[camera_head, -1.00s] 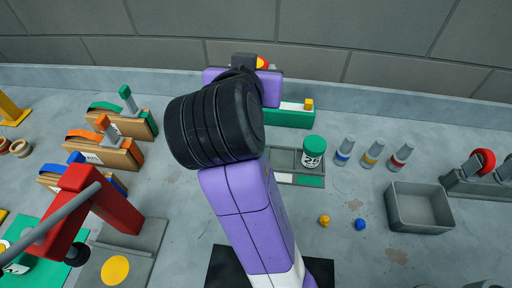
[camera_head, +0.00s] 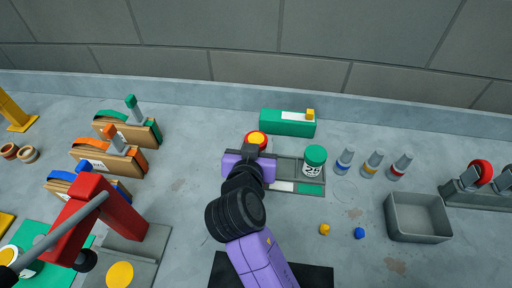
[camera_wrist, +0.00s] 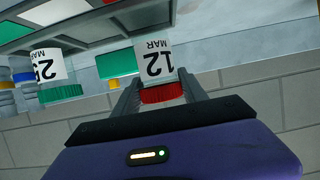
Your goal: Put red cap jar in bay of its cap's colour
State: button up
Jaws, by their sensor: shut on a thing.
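My gripper (camera_head: 256,149) is shut on the red cap jar (camera_head: 248,139), over the left end of the grey bay tray (camera_head: 286,169). In the wrist view the jar (camera_wrist: 155,66) sits between the fingers, with a white "12 MAR" label and its red cap (camera_wrist: 162,93). In the head view its cap shows a yellow-orange top. The tray's front edge has a white strip (camera_head: 282,187) and a green strip (camera_head: 310,189). My arm hides its left part; a sliver of red strip shows in the wrist view (camera_wrist: 108,2). A green cap jar (camera_head: 314,160) stands in the green bay.
A green box (camera_head: 286,124) with a yellow block stands behind the tray. Several grey bottles (camera_head: 373,163) stand to its right, with a grey bin (camera_head: 418,218) beyond. Small yellow (camera_head: 325,230) and blue (camera_head: 360,233) pieces lie in front. A red lever stand (camera_head: 90,205) is at left.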

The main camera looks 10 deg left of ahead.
jog(key=shift+f, duration=1.25)
jog(key=shift+f, duration=0.2)
jog(key=o, duration=1.5)
jog(key=shift+o, duration=0.2)
jog(key=shift+r, duration=0.2)
jog(key=shift+s+r+p, duration=0.15)
jog(key=shift+s+p, duration=0.05)
jog(key=shift+p, duration=0.1)
jog(key=p+v, duration=0.3)
jog(key=v, duration=0.8)
jog(key=shift+s+p, duration=0.3)
jog(key=shift+p, duration=0.1)
jog(key=shift+r, duration=0.1)
